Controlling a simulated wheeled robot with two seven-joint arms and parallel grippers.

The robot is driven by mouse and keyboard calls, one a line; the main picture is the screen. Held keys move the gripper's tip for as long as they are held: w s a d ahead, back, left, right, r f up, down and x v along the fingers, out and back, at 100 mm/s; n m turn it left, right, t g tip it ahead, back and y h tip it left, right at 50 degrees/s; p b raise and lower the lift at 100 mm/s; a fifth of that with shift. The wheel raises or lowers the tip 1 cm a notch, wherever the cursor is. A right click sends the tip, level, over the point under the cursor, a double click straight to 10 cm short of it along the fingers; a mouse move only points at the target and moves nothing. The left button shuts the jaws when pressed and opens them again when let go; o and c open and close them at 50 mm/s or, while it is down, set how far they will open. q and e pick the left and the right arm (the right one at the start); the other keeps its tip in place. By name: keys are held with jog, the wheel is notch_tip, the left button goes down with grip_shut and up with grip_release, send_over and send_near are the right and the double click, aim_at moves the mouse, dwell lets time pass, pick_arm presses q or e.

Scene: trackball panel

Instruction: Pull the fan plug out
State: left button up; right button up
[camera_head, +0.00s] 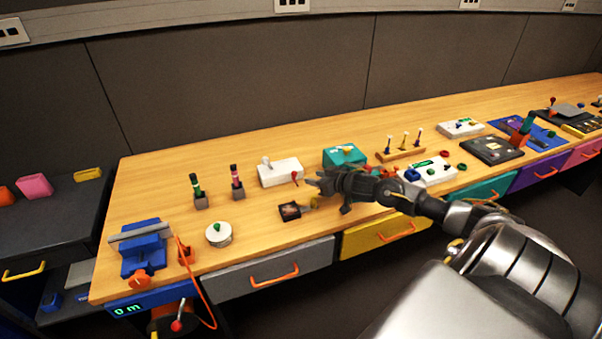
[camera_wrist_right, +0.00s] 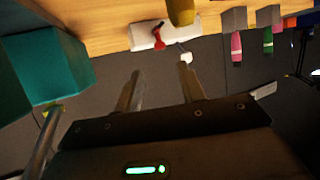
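A small dark square block with a fan-like face (camera_head: 289,211) lies on the bench left of my right gripper in the head view. A small yellow piece (camera_head: 313,203) sits beside its right side; it may be the plug, but it is too small to be sure. My right gripper (camera_head: 312,184) is above the bench, just behind the yellow piece. In the wrist view its two fingers (camera_wrist_right: 160,88) are spread with nothing between them. A yellow object (camera_wrist_right: 181,11) shows beyond the fingertips at the top edge, apart from them. My left gripper is not in view.
A white switch box (camera_head: 281,173) with a red lever stands behind the gripper. A teal box (camera_head: 344,155) is close by; a teal block also shows in the wrist view (camera_wrist_right: 45,65). Two marker holders and a round white pot (camera_head: 219,235) stand left. Bench between is clear.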

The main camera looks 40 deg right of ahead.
aim_at(296, 174)
jog(key=x, duration=0.9)
jog(key=shift+w+f, duration=0.1)
grip_shut()
